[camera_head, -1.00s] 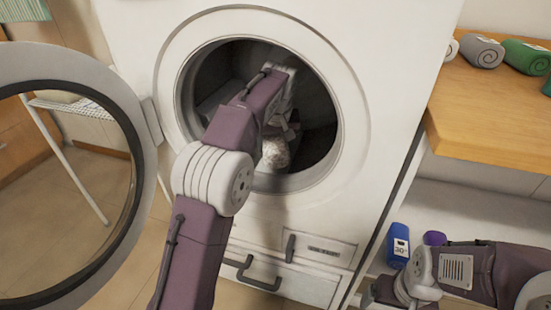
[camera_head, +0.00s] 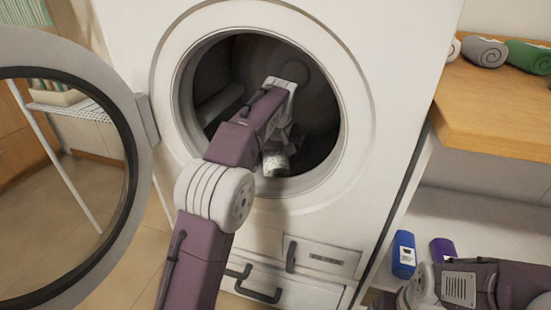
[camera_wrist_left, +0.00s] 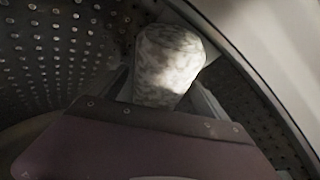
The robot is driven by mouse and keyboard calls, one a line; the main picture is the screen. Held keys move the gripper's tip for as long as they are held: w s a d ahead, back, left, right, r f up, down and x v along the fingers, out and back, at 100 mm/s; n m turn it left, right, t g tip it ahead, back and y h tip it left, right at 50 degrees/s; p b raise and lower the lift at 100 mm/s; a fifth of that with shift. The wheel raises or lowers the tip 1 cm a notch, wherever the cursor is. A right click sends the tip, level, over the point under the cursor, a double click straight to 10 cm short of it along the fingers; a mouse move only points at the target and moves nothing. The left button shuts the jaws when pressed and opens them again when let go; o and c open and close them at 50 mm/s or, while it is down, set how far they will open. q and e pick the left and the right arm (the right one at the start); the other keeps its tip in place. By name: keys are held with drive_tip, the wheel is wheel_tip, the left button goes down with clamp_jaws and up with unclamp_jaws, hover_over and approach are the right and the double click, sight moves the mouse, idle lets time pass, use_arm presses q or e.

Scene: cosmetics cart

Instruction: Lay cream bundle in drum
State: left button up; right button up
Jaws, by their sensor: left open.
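The speckled cream bundle (camera_head: 276,163) is inside the drum (camera_head: 318,112) of the front-loading washer, low behind the rim of the round opening. In the left wrist view the bundle (camera_wrist_left: 168,60) lies between the fingers, with the perforated drum wall (camera_wrist_left: 55,50) beside it. My left gripper (camera_head: 279,148) reaches through the opening. It is open, with one finger on each side of the bundle; whether either finger touches it cannot be told. The bundle's underside is hidden. My right gripper (camera_head: 385,299) is at the bottom edge, mostly cut off and hidden by its arm.
The round washer door (camera_head: 140,185) stands open at the left. A wooden counter (camera_head: 492,115) with rolled towels (camera_head: 485,51) is at the right. A blue bottle (camera_head: 403,255) and a purple one (camera_head: 442,250) stand below it.

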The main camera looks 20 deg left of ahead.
sight(276, 154)
use_arm(q)
drive_tip(key=p+v, duration=0.4)
drive_tip(key=v, duration=0.3)
drive_tip(key=shift+w+a+r+p, duration=0.1)
drive_tip(key=shift+w+r+p, duration=0.05)
drive_tip(key=shift+p, duration=0.2)
drive_tip(key=shift+s+r, duration=0.25)
drive_tip(key=shift+r, duration=0.1)
drive_tip(key=shift+f, duration=0.1)
